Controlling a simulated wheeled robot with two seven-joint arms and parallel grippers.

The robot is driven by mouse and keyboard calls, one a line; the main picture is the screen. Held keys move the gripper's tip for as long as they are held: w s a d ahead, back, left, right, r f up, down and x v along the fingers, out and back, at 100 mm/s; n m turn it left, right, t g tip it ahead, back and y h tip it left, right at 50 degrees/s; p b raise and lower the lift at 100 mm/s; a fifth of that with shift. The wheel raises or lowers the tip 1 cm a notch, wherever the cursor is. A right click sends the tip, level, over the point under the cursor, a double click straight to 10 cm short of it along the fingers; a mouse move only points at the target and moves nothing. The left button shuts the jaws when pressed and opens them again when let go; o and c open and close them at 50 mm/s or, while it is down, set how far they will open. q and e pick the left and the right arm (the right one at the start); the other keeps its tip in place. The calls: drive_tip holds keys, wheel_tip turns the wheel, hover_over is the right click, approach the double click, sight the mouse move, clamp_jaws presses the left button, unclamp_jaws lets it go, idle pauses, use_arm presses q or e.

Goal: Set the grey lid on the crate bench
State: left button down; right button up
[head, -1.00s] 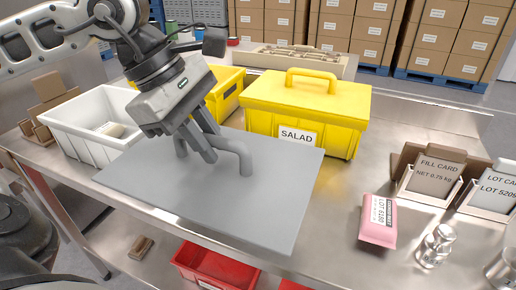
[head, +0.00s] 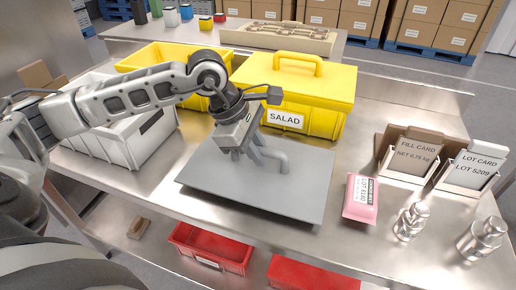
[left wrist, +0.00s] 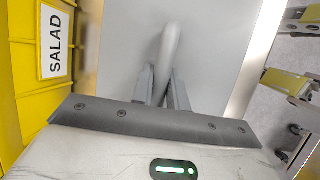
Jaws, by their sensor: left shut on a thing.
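The grey lid (head: 225,178) is a flat plate with a grey loop handle (head: 280,160). It lies roughly level over the steel crate bench (head: 160,195), in front of the yellow SALAD crate (head: 318,123). I cannot tell whether its underside touches the bench. My left gripper (head: 256,157) comes from above and is shut on the lid's handle. In the left wrist view the two fingers (left wrist: 160,88) close around the handle (left wrist: 171,45), with the lid (left wrist: 120,50) beneath. My right gripper is not in view.
A white crate (head: 105,145) stands left, an open yellow crate (head: 150,58) behind. A pink packet (head: 360,198), metal weights (head: 411,222) and card holders (head: 408,160) stand right of the lid. Red bins (head: 215,250) sit below the front edge.

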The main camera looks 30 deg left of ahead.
use_arm(q)
drive_tip(key=shift+f, duration=0.25)
drive_tip(key=shift+f, duration=0.2)
drive_tip(key=c, duration=1.4)
unclamp_jaws()
drive_tip(key=shift+r, duration=0.1)
drive_tip(key=shift+r, duration=0.25)
drive_tip(key=v, duration=1.1)
drive_tip(key=shift+s+a+r, duration=0.1)
drive_tip(key=shift+a+r, duration=0.15)
drive_tip(key=shift+r, duration=0.05)
